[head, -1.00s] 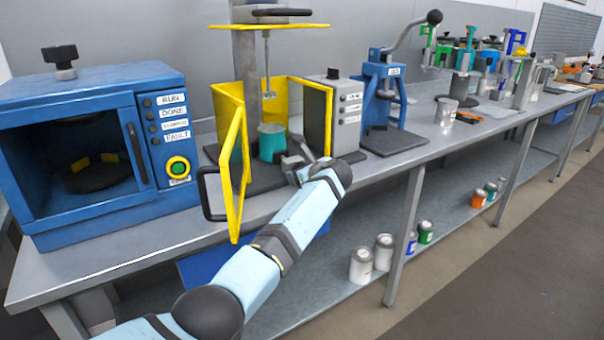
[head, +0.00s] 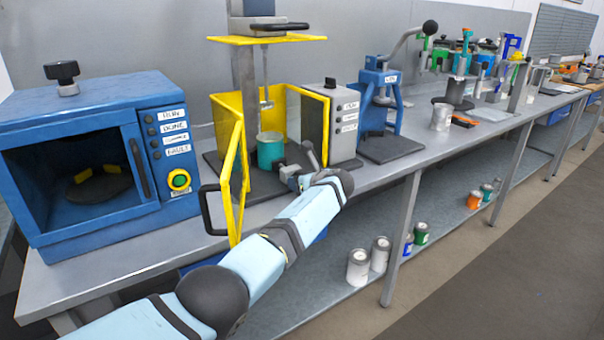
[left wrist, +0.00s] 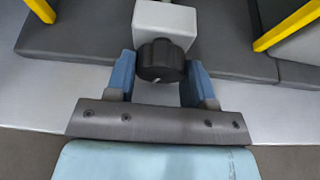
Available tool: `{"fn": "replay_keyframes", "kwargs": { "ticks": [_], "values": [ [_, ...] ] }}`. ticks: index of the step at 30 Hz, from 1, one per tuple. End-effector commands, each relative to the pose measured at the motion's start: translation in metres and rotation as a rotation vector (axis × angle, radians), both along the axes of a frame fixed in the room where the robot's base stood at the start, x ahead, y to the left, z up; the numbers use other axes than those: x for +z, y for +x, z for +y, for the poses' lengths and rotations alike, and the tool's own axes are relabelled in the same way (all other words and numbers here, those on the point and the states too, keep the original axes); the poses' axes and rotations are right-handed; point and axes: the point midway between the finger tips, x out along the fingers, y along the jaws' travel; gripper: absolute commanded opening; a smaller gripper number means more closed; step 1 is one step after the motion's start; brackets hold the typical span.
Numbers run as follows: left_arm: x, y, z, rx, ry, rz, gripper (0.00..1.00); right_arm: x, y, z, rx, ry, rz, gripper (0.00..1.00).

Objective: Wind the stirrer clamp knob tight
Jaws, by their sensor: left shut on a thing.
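The stirrer clamp knob (left wrist: 160,62) is black and ridged, on the front of a pale grey block (left wrist: 165,20) in the left wrist view. My left gripper (left wrist: 159,78) has its blue fingers on both sides of the knob and is shut on it. In the head view my left gripper (head: 298,166) is at the front of the stirrer, right of the teal can (head: 270,150), and it hides the knob. The stirrer shaft (head: 265,75) hangs above the can between yellow guard panels (head: 275,112). My right gripper is out of view.
The yellow guard door (head: 231,175) stands open left of my forearm. A blue oven-like machine (head: 95,150) is at the left. A grey control box (head: 344,120) and a blue lever press (head: 380,95) stand to the right. Cans (head: 358,268) sit on the lower shelf.

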Motion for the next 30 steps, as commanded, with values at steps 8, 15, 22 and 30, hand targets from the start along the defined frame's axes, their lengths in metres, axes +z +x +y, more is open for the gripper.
{"fn": "replay_keyframes", "kwargs": {
  "ticks": [8,15,22,30],
  "values": [
    [-0.004,0.001,0.0,0.002,0.163,0.116,0.25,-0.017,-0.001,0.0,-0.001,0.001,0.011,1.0],
    [-0.005,0.001,-0.001,0.002,0.259,0.187,0.25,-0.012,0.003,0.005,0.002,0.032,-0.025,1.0],
    [-0.002,0.001,0.0,0.001,0.302,0.218,0.25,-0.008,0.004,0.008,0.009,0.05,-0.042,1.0],
    [-0.001,0.001,0.0,0.001,0.308,0.224,0.25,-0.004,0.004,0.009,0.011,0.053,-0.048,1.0]
  ]
}}
